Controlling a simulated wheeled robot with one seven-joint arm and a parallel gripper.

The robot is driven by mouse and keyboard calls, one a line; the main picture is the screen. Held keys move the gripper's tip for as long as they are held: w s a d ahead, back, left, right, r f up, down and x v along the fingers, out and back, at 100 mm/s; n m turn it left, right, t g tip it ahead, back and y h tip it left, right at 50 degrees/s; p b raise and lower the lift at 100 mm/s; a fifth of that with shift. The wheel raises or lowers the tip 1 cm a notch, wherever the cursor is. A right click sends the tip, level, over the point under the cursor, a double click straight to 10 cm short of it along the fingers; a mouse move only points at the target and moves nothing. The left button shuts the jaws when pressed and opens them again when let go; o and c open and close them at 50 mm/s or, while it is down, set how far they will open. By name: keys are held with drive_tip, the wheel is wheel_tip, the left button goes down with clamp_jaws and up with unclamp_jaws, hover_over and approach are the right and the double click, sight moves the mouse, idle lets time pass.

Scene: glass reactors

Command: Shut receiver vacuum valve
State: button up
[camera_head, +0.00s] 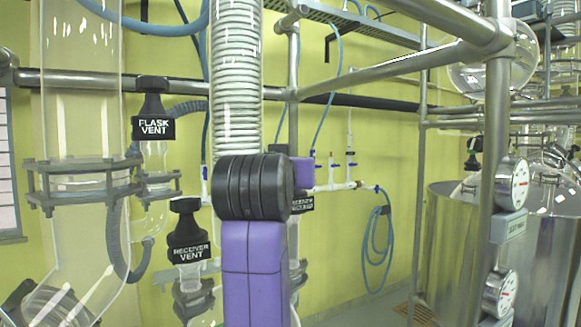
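The black receiver vent valve (187,240) stands to the left, on glass fittings. The flask vent valve (153,118) is higher and further left. My gripper is not visible; only the arm link shows, in the middle of the view.
A wide glass column (82,120) with a bolted flange (85,180) stands at left. A coiled glass condenser (236,80) rises behind the arm. Metal pipes (400,62) cross above. Gauges (511,184) and a steel vessel (447,240) are at right. A blue hose (376,250) hangs on the wall.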

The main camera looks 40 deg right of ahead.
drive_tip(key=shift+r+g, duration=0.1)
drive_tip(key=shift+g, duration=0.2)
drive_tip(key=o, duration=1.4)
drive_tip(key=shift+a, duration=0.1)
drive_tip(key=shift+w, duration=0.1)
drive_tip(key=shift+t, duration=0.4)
